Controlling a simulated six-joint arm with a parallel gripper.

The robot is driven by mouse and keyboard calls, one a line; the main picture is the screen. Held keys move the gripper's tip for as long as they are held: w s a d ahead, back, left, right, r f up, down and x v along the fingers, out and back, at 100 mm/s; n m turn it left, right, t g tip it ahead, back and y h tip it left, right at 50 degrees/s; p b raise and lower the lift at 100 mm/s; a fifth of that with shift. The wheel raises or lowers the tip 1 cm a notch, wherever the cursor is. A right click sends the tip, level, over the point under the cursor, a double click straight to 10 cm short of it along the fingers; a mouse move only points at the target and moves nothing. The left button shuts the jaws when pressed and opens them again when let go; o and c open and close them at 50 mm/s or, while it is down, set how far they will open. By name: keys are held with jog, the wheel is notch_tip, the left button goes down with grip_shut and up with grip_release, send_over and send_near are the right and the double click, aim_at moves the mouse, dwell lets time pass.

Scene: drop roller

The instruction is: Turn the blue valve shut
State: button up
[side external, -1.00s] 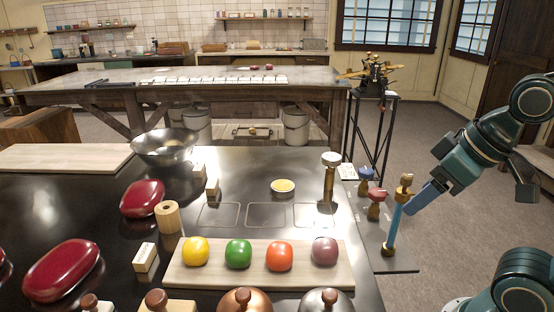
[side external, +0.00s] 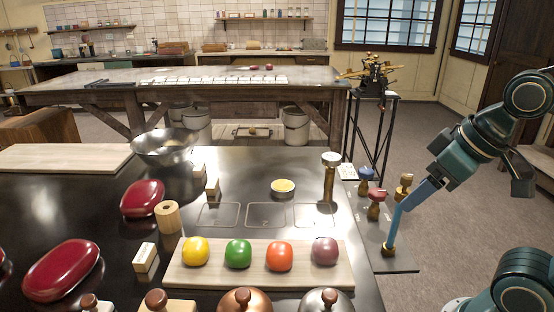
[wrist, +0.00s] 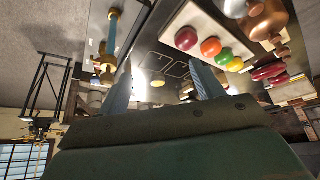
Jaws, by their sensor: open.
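The blue valve (side external: 366,173) has a small blue handle on a brass stem and stands on the dark panel (side external: 400,263) at the table's right end. I cannot tell how far it is turned. A red valve (side external: 376,196) stands just in front of it. An upright blue rod (side external: 393,232) with brass ends stands nearer on the same panel; it also shows in the wrist view (wrist: 112,35). My gripper (side external: 405,206) is to the right of both valves, over the rod, which its fingers partly cover. In the wrist view my gripper (wrist: 161,68) is open and empty.
A brass-topped post (side external: 330,180) stands left of the valves. A board (side external: 215,278) with several coloured lumps, a metal bowl (side external: 165,147) and red lidded pieces (side external: 142,198) lie further left. A black stand (side external: 372,135) rises behind the panel.

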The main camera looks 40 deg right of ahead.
jog(key=w+d+r, duration=0.2)
jog(key=w+d, duration=0.2)
jog(key=w, duration=0.3)
jog(key=g, duration=0.1)
send_over(368, 170)
jog(key=s, duration=0.6)
notch_tip(368, 170, down, 7)
jog(key=shift+w, duration=0.2)
jog(key=x, duration=1.3)
jog(key=shift+w+f, duration=0.1)
jog(key=shift+f, duration=0.2)
jog(key=c, duration=1)
